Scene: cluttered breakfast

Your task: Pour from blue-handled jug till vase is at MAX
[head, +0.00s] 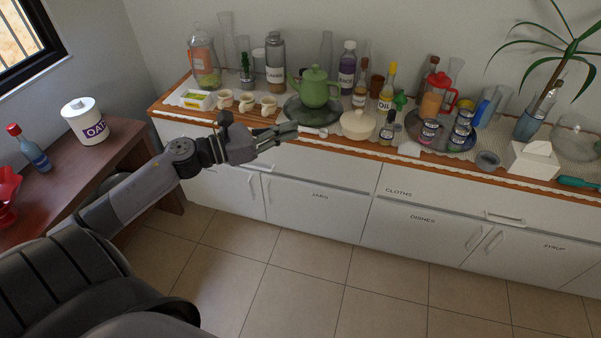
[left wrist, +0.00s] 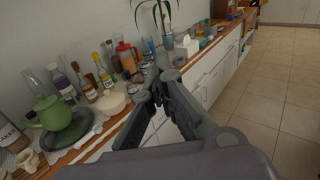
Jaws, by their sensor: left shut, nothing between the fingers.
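A glass with a blue part (head: 487,108), possibly the blue-handled jug, stands towards the right of the sideboard. Its handle is too small to make out. A bluish glass vase (head: 527,126) holding a green plant stands farther right and also shows in the left wrist view (left wrist: 168,41). No MAX mark can be read on it. My left gripper (head: 298,129) is shut and empty at the sideboard's front edge, before the green teapot, well left of both. In the left wrist view my left gripper (left wrist: 163,75) points along the sideboard. My right gripper is out of view.
A green teapot (head: 315,88), cream lidded bowl (head: 357,124), red-handled jug (head: 435,98) and several bottles crowd the sideboard. A white tissue box (head: 532,162) stands before the vase. An oats canister (head: 84,121) sits on the left table. The floor (head: 330,290) is clear.

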